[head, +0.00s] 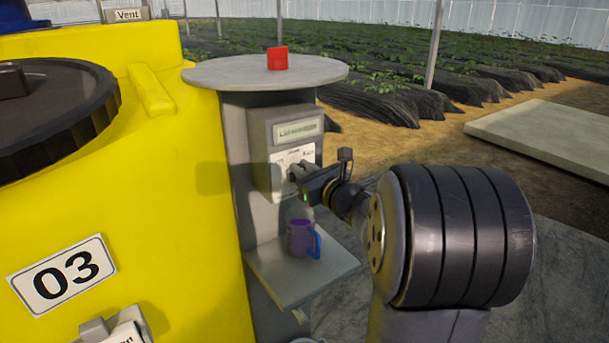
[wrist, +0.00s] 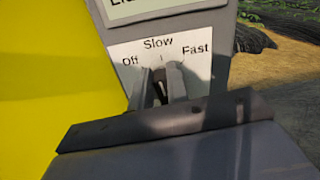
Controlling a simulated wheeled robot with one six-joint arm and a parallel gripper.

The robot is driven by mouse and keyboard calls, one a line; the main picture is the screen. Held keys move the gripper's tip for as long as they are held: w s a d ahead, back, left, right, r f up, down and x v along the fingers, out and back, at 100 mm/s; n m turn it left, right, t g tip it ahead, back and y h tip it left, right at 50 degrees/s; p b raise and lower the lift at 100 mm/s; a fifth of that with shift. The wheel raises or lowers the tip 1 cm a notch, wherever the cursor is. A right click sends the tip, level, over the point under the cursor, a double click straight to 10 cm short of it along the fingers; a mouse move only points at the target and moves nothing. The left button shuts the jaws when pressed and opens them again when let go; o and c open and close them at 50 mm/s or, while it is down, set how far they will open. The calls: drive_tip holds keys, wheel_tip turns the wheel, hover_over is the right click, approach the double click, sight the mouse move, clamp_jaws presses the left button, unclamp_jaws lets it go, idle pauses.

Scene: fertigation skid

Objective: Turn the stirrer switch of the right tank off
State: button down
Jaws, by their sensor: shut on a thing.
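The switch box (head: 287,130) is grey with a small display and hangs on the grey post beside the yellow tank (head: 190,240) marked 03. In the wrist view its white label plate (wrist: 160,48) reads Off, Slow and Fast from left to right. The dark stirrer switch knob (wrist: 157,88) is between my two fingers and seems to point up, roughly at Slow; most of it is hidden. My gripper (wrist: 157,84) is shut on the knob, and in the head view it (head: 297,172) reaches the box front from the right.
A purple mug (head: 302,240) with a blue handle stands on a shelf (head: 290,278) below the box. A red block (head: 277,58) lies on the round grey top (head: 225,72) above it. A pale slab (head: 545,135) and plant rows are behind.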

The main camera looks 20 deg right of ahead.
drive_tip(key=n+b, duration=0.2)
drive_tip(key=b, duration=0.2)
drive_tip(key=a+f+n+b, duration=0.1)
drive_tip(key=n+b, duration=0.2)
drive_tip(key=shift+s+a+b, duration=0.1)
drive_tip(key=shift+b, duration=0.25)
drive_tip(key=n+b, duration=0.1)
drive_tip(key=b, duration=0.1)
drive_tip(key=n+b, duration=0.1)
drive_tip(key=shift+a+n+b, duration=0.25)
drive_tip(key=shift+n+b, duration=0.1)
drive_tip(key=shift+n, duration=0.05)
drive_tip(key=c, duration=1.4)
unclamp_jaws()
drive_tip(key=shift+o, duration=0.2)
drive_tip(key=shift+s, duration=0.15)
drive_tip(key=s+d, duration=0.2)
drive_tip(key=s, duration=0.8)
drive_tip(key=shift+s+p, duration=0.25)
drive_tip(key=shift+p, duration=0.15)
